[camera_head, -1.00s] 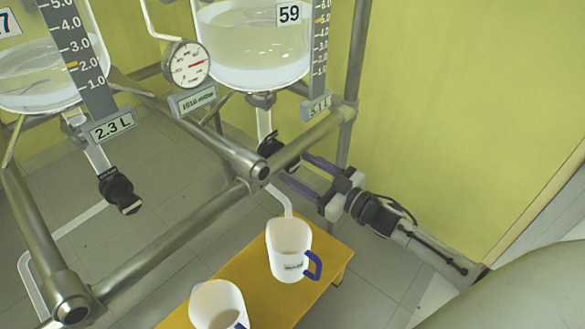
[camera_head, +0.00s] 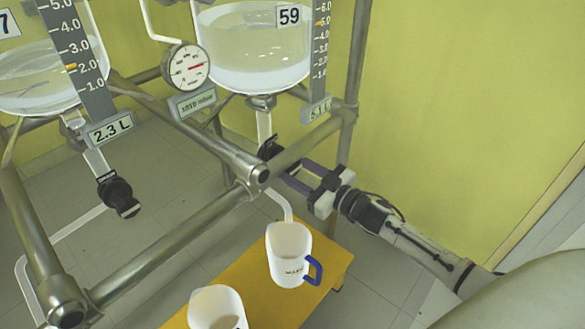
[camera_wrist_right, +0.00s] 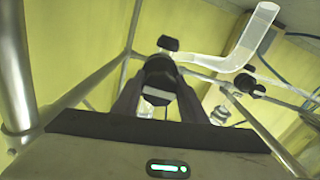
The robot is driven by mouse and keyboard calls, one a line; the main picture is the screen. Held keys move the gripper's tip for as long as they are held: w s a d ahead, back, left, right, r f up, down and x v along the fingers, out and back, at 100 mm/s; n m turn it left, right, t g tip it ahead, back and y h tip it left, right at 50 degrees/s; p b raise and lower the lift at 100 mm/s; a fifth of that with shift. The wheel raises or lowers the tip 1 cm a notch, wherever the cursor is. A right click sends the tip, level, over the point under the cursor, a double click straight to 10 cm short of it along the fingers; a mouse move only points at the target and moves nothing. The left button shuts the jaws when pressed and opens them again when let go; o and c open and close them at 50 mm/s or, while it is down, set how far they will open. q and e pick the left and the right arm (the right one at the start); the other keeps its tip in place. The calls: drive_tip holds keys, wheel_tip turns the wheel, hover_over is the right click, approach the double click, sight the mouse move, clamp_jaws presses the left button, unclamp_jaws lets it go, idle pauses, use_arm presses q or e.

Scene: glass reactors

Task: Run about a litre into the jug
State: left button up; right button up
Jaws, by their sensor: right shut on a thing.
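The jug stands upright; I cannot tell what is inside. My right gripper (camera_head: 280,168) reaches in from the right and is shut on the black valve handle. The wrist view shows the handle (camera_wrist_right: 158,78) between both fingers. My left gripper is not in view.
A second white jug (camera_head: 217,308) stands nearer on the orange-yellow stand (camera_head: 255,292). Metal frame rails (camera_head: 175,240) cross in front of the vessels. Another vessel (camera_head: 40,80) at left reads 2.3 L, with its own black valve (camera_head: 118,195). A pressure gauge (camera_head: 186,68) hangs between them.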

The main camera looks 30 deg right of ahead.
drive_tip(key=n, duration=0.7)
drive_tip(key=shift+d+n+p, duration=0.1)
drive_tip(key=shift+n+p, duration=0.2)
drive_tip(key=shift+n, duration=0.1)
drive_tip(key=n, duration=0.2)
drive_tip(key=shift+n, duration=0.4)
drive_tip(key=n, duration=0.2)
drive_tip(key=shift+n+b, duration=0.4)
drive_tip(key=n, duration=0.2)
drive_tip(key=shift+r+n+b, duration=0.1)
drive_tip(key=shift+n+b, duration=0.2)
drive_tip(key=shift+b, duration=0.05)
drive_tip(key=n+b, duration=0.1)
drive_tip(key=n, duration=0.2)
drive_tip(key=shift+n, duration=0.3)
drive_tip(key=shift+n+b, duration=0.35)
drive_tip(key=shift+n, duration=0.25)
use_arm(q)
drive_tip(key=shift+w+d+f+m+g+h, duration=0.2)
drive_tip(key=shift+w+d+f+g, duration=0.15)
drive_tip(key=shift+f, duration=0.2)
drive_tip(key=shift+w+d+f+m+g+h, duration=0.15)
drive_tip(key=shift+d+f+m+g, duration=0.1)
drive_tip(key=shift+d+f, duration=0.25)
use_arm(e)
drive_tip(key=shift+r+n, duration=0.1)
drive_tip(key=shift+n, duration=0.8)
